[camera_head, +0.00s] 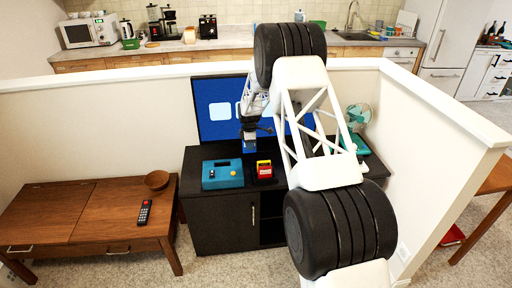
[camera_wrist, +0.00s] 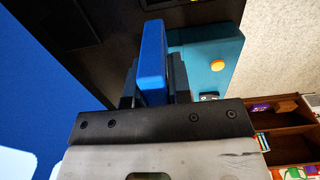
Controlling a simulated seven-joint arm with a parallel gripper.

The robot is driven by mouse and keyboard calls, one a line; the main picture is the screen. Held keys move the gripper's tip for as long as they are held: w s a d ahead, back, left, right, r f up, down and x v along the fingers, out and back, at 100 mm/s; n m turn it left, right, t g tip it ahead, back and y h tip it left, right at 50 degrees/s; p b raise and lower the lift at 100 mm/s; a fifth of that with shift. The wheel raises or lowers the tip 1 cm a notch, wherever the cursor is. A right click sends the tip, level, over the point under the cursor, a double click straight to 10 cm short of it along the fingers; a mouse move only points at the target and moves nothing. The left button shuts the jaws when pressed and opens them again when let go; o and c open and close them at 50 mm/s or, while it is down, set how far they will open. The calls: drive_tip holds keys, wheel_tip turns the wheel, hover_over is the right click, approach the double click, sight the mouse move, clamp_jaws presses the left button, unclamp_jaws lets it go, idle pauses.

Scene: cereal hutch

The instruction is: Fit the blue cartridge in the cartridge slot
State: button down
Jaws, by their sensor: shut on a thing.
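The blue cartridge (camera_head: 249,146) is held upright below my gripper (camera_head: 250,132), above the black cabinet and in front of the TV screen. In the wrist view the blue cartridge (camera_wrist: 152,62) stands between the dark fingers of my gripper (camera_wrist: 153,88), which are shut on it. The teal console (camera_head: 222,180) sits on the cabinet, left of and below the cartridge. A dark strip on its top looks like the cartridge slot (camera_head: 222,163). In the wrist view the teal console (camera_wrist: 205,45) with its orange button is partly hidden behind the cartridge and fingers.
A red and yellow cartridge (camera_head: 264,169) stands on the black cabinet (camera_head: 222,222), right of the console. The TV (camera_head: 210,128) stands close behind. A teal fan (camera_head: 357,115) is at the right. A wooden table (camera_head: 100,215) with a bowl and remote is at the left.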

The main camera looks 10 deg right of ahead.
drive_tip(key=s+a, duration=0.1)
drive_tip(key=a, duration=1.3)
drive_tip(key=shift+r, duration=0.4)
drive_tip(key=shift+f, duration=0.2)
drive_tip(key=shift+f, duration=2.2)
drive_tip(key=shift+f, duration=1.85)
idle(0.9)
drive_tip(key=c, duration=0.6)
unclamp_jaws()
drive_tip(key=shift+o, duration=0.2)
drive_tip(key=shift+r, duration=0.2)
